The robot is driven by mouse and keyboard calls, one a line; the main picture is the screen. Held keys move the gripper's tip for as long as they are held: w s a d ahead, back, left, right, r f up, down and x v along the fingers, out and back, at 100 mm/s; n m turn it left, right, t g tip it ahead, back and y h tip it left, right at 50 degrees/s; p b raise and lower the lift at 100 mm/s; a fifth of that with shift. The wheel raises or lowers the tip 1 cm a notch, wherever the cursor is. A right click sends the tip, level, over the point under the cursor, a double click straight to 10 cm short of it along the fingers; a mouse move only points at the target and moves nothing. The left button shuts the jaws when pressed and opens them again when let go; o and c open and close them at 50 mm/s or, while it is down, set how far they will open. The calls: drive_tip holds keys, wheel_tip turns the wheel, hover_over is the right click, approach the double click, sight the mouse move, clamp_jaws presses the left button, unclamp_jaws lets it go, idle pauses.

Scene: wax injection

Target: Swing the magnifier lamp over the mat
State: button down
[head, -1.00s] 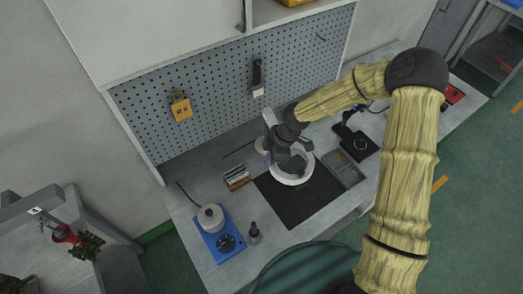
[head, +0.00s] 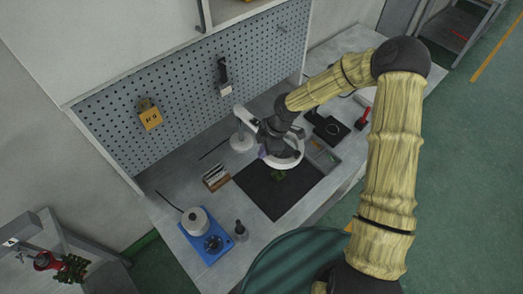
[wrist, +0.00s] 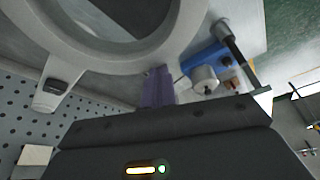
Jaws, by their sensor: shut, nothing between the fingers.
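The magnifier lamp's white ring head (head: 288,161) hangs at the back edge of the dark mat (head: 270,201), overlapping its back part in the head view. The ring fills the top of the wrist view (wrist: 120,48), close to my gripper. My gripper (head: 263,152) is at the left side of the ring, partly hidden by my wrist. A purple finger (wrist: 157,88) shows in the wrist view, with nothing held. Whether it touches the ring I cannot tell.
A small green piece (head: 279,175) lies on the mat. Left of it are a slotted rack (head: 216,178), a blue hotplate unit (head: 207,240) with a pot and a dark bottle (head: 240,231). A divided tray (head: 321,157) is to the right. The pegboard (head: 190,85) stands behind.

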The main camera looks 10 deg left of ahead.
drive_tip(key=shift+w+d+r, duration=0.1)
drive_tip(key=shift+w+d, duration=0.05)
drive_tip(key=shift+d, duration=0.05)
drive_tip(key=p+v, duration=0.8)
drive_tip(key=v, duration=0.1)
drive_tip(key=shift+w+a+r, duration=0.25)
drive_tip(key=shift+a+r, duration=0.05)
drive_tip(key=shift+r, duration=0.1)
drive_tip(key=shift+w, duration=0.2)
